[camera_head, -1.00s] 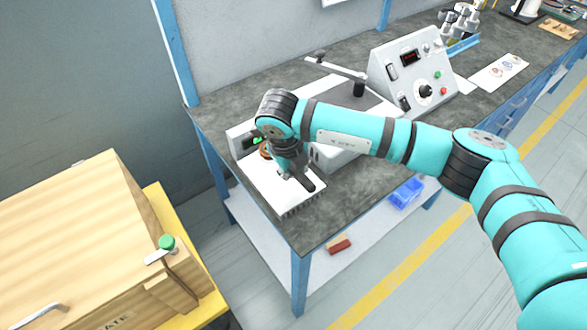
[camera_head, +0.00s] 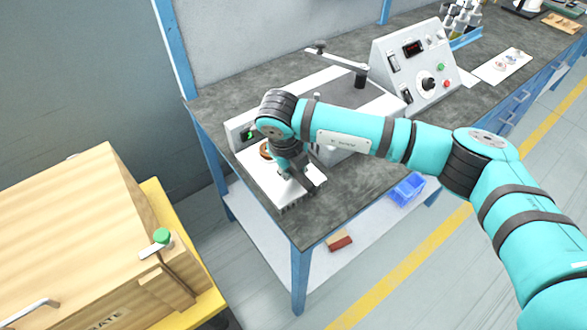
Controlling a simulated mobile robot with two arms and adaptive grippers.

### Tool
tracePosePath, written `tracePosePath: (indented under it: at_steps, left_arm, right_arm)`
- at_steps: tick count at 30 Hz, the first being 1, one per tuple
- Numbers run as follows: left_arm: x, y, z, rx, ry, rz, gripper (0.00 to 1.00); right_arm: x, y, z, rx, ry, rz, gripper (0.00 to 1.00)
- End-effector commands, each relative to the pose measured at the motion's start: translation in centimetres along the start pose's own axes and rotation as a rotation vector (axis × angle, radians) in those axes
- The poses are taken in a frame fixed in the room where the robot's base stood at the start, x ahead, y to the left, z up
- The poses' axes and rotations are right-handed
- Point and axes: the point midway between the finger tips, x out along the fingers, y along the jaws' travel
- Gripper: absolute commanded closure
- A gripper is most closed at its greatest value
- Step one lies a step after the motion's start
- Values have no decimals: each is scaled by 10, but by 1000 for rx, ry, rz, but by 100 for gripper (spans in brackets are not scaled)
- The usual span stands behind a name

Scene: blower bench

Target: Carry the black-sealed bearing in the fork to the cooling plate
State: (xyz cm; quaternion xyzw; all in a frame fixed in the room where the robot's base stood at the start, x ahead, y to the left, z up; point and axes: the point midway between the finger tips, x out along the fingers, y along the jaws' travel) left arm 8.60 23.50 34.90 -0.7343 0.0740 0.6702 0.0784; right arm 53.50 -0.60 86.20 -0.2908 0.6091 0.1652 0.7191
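The white finned plate (camera_head: 257,178), which looks like the cooling plate, lies at the bench's near left corner. A brown-orange ring (camera_head: 265,150) shows at its far end, partly behind my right wrist; I cannot tell whether it is a bearing. My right gripper (camera_head: 303,186) points down over the plate's right side. Its dark fingers are small and seen from above, so their opening and any grip are unclear. I cannot make out the black-sealed bearing or the fork; they may be hidden by the gripper and wrist. My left gripper is out of view.
A grey control box (camera_head: 415,65) with a red display stands behind my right arm. A wooden crate (camera_head: 70,235) sits at the lower left. A blue bin (camera_head: 407,188) and a red-brown block (camera_head: 340,241) lie on the lower shelf. Bare bench top (camera_head: 345,190) lies right of the plate.

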Motion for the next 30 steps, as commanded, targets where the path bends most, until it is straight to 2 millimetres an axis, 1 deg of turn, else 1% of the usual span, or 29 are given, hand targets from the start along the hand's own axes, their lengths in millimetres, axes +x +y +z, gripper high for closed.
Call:
tracePosePath:
  at_steps: [6, 17, 20, 25, 26, 30]
  left_arm:
    - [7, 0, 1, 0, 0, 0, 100]
    - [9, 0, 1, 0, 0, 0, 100]
    - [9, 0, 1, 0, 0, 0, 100]
    - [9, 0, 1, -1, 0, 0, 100]
    - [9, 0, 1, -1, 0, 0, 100]
    - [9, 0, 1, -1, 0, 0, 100]
  right_arm:
    - [7, 1, 0, 1, -2, 0, 100]
    - [8, 2, 0, 1, -2, 0, 100]
    - [8, 2, 0, 1, -2, 0, 89]
    - [8, 2, 0, 0, -1, 0, 67]
    - [8, 2, 0, 0, -1, 0, 66]
    - [8, 2, -1, 0, 0, 1, 66]
